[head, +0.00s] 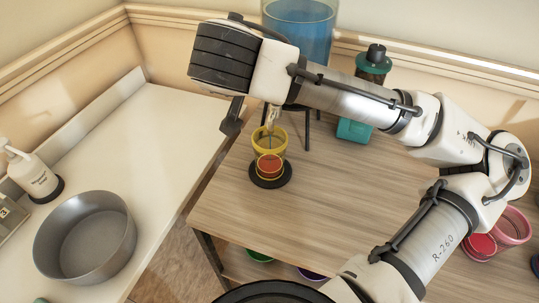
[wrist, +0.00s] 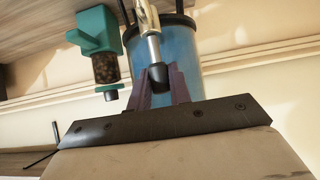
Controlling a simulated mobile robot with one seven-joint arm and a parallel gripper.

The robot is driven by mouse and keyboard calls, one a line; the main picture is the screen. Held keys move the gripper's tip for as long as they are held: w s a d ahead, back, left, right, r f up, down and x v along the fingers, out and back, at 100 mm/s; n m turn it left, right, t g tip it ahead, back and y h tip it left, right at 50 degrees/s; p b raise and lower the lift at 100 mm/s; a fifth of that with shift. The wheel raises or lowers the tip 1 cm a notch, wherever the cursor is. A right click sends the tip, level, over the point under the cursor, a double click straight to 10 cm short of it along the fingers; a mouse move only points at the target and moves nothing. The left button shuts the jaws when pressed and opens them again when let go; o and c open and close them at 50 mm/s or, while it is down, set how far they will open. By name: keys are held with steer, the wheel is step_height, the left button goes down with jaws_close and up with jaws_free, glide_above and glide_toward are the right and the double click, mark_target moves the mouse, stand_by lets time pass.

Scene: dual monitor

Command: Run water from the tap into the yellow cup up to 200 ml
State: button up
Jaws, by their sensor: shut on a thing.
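The yellow cup (head: 269,137) stands upright on a round black base (head: 271,181) on the wooden table, with a red patch low on its front. The tap (head: 272,114) of the blue water tank (head: 302,30) is right above the cup. In the wrist view the tap's black tip (wrist: 158,77) sits between my fingers. My gripper (wrist: 161,90) is shut on this tap part. In the head view the fingers are mostly hidden by my wrist. I cannot tell the cup's water level, or whether water is running.
A teal grinder-like thing (head: 356,130) stands right of the tank; it also shows in the wrist view (wrist: 97,30). On the white counter at left are a grey round basin (head: 86,236) and a soap bottle (head: 35,178). Pink and red cups (head: 511,224) stand at far right.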

steer(key=shift+s+a+t+h+b, duration=0.1)
steer(key=shift+s+t+h+b, duration=0.25)
steer(key=shift+t+b, duration=0.85)
stand_by(6.8)
